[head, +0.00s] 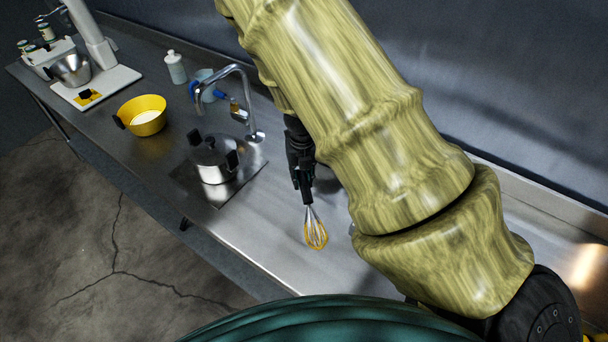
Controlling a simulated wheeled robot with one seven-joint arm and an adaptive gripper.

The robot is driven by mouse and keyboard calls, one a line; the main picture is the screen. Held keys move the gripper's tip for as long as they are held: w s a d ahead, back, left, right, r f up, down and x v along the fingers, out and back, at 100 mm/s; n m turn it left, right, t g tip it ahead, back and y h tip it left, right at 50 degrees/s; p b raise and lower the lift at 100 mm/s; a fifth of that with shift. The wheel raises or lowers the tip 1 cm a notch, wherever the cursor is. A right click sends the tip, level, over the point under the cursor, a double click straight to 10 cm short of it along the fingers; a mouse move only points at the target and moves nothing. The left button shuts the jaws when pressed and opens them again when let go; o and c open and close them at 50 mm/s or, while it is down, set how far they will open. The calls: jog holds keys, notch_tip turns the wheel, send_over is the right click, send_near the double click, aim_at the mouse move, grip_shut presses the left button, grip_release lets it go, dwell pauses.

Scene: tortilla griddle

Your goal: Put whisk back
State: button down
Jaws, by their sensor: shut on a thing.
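The whisk (315,232) has a dark handle and a wire head with yellow-orange colour on its wires. It hangs head-down from my gripper (303,180), which is shut on its handle. The wire head shows over the bare steel counter (265,222), right of the steel pot. I cannot tell whether the whisk touches the counter. My arm crosses the right of the view and hides part of the counter behind it.
A lidded steel pot (212,158) sits on a dark plate left of my gripper. A faucet (250,105) stands behind it. Further left are a yellow bowl (143,117), a white bottle (175,67) and a mixer (104,84) with a steel bowl (72,69). Counter near the whisk is clear.

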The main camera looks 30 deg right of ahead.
jog(key=shift+w+f, duration=0.1)
jog(key=shift+f, duration=0.6)
jog(key=shift+s+d+f+b, duration=0.1)
jog(key=shift+s+f+b, duration=0.45)
jog(key=shift+s+f, duration=0.05)
jog(key=shift+w+f+b, duration=0.2)
jog(key=shift+f, duration=0.4)
jog(key=shift+w+f+b, duration=0.15)
jog(key=shift+f+b, duration=0.05)
jog(key=shift+f, duration=0.35)
jog(key=shift+s+f+b, duration=0.2)
jog(key=shift+f+b, duration=0.1)
jog(key=shift+f, duration=0.3)
jog(key=shift+w+f, duration=0.15)
jog(key=shift+f, duration=0.15)
jog(key=c, duration=1.1)
grip_release()
jog(key=shift+c, duration=0.2)
